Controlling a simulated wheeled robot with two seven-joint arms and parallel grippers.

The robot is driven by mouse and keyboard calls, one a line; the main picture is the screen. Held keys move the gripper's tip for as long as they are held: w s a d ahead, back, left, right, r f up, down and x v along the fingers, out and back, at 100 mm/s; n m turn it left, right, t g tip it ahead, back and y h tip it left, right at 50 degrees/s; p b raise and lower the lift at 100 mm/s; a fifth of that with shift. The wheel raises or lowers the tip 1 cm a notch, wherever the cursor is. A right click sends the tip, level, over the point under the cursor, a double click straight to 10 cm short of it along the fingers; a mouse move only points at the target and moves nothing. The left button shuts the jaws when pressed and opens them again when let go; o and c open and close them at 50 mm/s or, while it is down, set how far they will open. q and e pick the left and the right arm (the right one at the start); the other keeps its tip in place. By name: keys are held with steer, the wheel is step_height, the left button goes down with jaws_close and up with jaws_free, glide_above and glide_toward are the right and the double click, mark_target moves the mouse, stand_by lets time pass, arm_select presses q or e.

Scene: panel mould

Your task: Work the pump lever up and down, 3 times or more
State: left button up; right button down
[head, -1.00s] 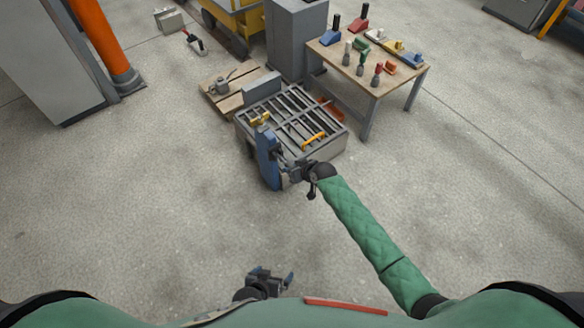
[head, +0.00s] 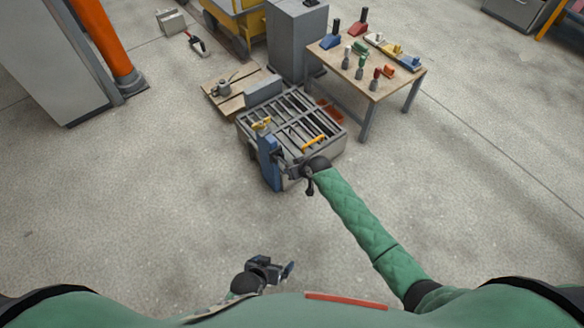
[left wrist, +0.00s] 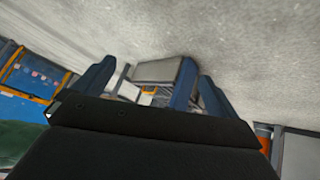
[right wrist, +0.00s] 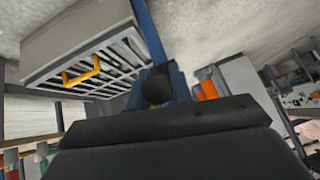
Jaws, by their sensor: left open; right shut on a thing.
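The pump is a blue upright body (head: 268,165) at the near left corner of the grey slatted panel mould (head: 342,147). The mould also shows in the right wrist view (right wrist: 75,35). My right gripper (head: 288,172) is beside the blue body, low at the mould's near side, shut on the pump lever. In the right wrist view the lever's dark round end (right wrist: 155,86) shows at the jaws; the rest of the lever is mostly hidden. My left gripper (head: 277,270) is open and empty, close to my body, well short of the mould.
A wooden table (head: 400,85) with several small coloured tools stands behind right of the mould. A grey cabinet (head: 297,40) and a wooden pallet (head: 235,92) stand behind it. An orange pole (head: 108,38) is at left. The floor in front is clear.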

steer(key=p, duration=0.1)
steer(key=r+g+p, duration=0.1)
steer(key=p, duration=0.1)
steer(key=shift+w+a+r+h, duration=0.1)
steer(key=shift+w+r+h, duration=0.2)
steer(key=shift+h, duration=0.1)
arm_select(q)
step_height(320, 180, up, 24)
steer(key=s+a+g+p, duration=0.1)
steer(key=g+p, duration=0.1)
steer(key=shift+s+f+m+g, duration=0.15)
steer(key=shift+m+g, duration=0.15)
arm_select(e)
steer(key=shift+w+r+g+h, duration=0.2)
steer(key=shift+g+h, duration=0.1)
steer(key=shift+g, duration=0.1)
arm_select(q)
steer(key=shift+a, duration=0.1)
arm_select(e)
steer(key=shift+a, duration=0.1)
arm_select(q)
steer(key=shift+f, duration=0.1)
arm_select(e)
steer(key=c, duration=1.3)
jaws_free()
steer(key=shift+o, duration=0.2)
steer(key=shift+s, duration=0.15)
